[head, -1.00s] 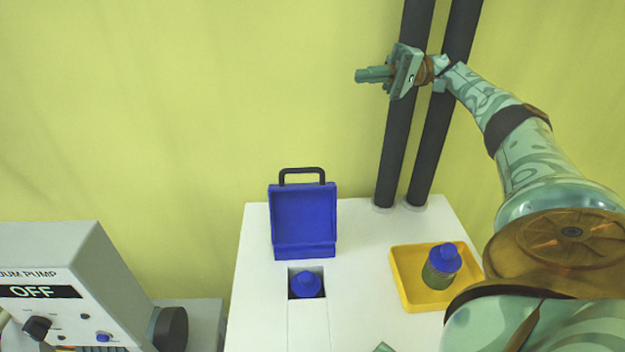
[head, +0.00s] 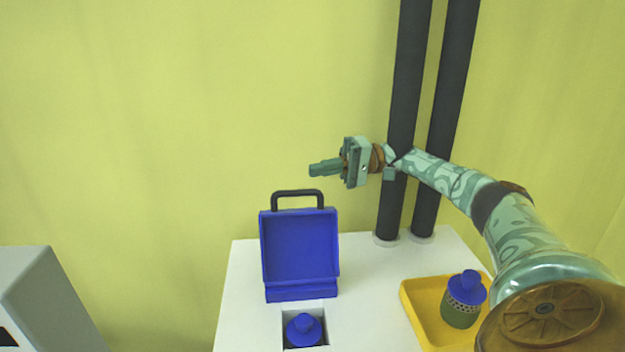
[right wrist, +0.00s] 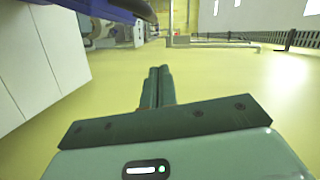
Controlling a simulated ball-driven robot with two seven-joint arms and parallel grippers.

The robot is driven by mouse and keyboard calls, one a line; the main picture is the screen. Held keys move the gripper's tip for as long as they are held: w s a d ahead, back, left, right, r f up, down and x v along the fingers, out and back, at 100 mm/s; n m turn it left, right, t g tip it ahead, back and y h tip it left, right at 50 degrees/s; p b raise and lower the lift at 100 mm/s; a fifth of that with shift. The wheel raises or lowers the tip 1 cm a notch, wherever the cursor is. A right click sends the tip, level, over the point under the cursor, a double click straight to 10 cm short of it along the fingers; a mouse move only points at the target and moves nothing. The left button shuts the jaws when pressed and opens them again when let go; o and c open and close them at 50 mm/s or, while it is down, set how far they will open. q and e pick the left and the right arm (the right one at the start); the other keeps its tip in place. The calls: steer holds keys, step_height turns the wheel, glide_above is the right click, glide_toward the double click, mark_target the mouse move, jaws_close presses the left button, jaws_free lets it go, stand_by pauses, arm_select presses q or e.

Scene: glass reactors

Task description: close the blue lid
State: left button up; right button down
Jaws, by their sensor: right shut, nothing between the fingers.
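The blue lid (head: 300,245) stands upright, open, on the white bench, with a dark handle (head: 298,194) on its top edge. In front of it is a square opening holding a blue-capped item (head: 304,330). My right gripper (head: 318,169) is shut and empty, in the air above and slightly right of the handle, apart from it. Its closed fingers also show in the right wrist view (right wrist: 157,88). A blue and dark part, likely the lid and its handle, crosses the top left of that view. My left gripper is not in view.
A yellow tray (head: 418,312) with a blue-capped bottle (head: 463,303) sits on the white bench (head: 245,290) at right. A grey machine (head: 40,300) is at lower left.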

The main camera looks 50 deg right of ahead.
steer(key=a, duration=0.1)
steer(key=s+a, duration=0.1)
steer(key=a, duration=0.1)
steer(key=a+f+p, duration=0.1)
steer(key=a, duration=0.1)
steer(key=shift+s+a, duration=0.1)
steer(key=shift+s, duration=0.15)
